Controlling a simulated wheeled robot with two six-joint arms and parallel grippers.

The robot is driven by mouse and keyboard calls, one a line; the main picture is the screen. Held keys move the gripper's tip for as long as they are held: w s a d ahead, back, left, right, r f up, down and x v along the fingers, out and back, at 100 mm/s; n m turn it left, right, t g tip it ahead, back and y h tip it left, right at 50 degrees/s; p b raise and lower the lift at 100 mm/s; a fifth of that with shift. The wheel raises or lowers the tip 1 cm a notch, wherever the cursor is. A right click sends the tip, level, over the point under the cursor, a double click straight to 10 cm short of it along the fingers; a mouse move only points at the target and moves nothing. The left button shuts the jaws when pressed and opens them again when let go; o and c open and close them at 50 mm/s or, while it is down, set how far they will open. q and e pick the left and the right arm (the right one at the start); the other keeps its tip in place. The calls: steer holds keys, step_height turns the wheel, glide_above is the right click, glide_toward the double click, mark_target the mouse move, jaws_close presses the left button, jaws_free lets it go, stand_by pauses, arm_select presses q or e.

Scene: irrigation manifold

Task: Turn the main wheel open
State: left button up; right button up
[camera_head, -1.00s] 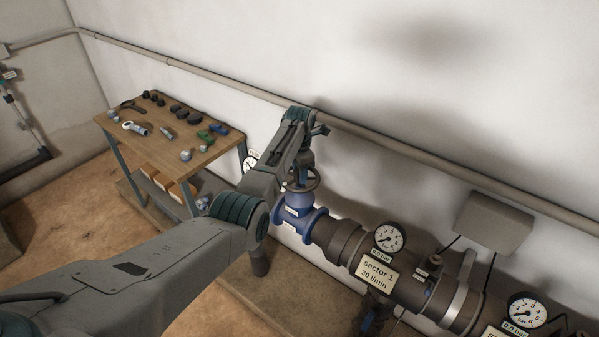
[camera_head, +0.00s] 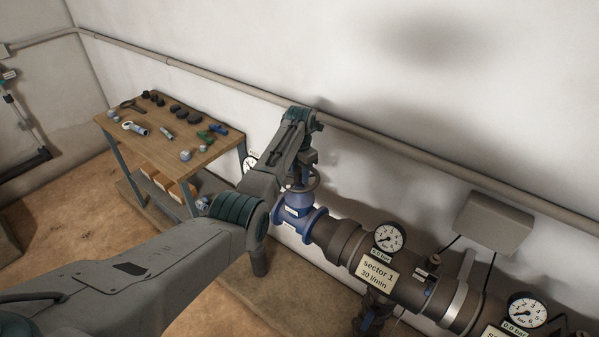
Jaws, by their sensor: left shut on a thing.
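The main wheel (camera_head: 313,184) is a dark handwheel on top of a blue valve body (camera_head: 297,214) at the start of the manifold pipe. My left arm reaches in from the left, and my left gripper (camera_head: 300,178) points down at the wheel. It is shut on the wheel's rim; the arm hides part of the wheel and most of the fingers. My right gripper is not in view.
A grey pipe (camera_head: 338,241) runs right from the valve, with a gauge (camera_head: 389,237) and a "sector 1" label (camera_head: 377,272). A grey box (camera_head: 493,222) hangs on the wall. A wooden workbench (camera_head: 172,150) with small fittings stands at left.

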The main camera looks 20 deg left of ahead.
mark_target(300, 169)
arm_select(q)
steer(key=shift+r, duration=0.1)
steer(key=o, duration=1)
step_height(300, 169, up, 9)
steer(key=b, duration=0.4)
steer(key=shift+r, duration=0.85)
steer(key=shift+f, duration=0.1)
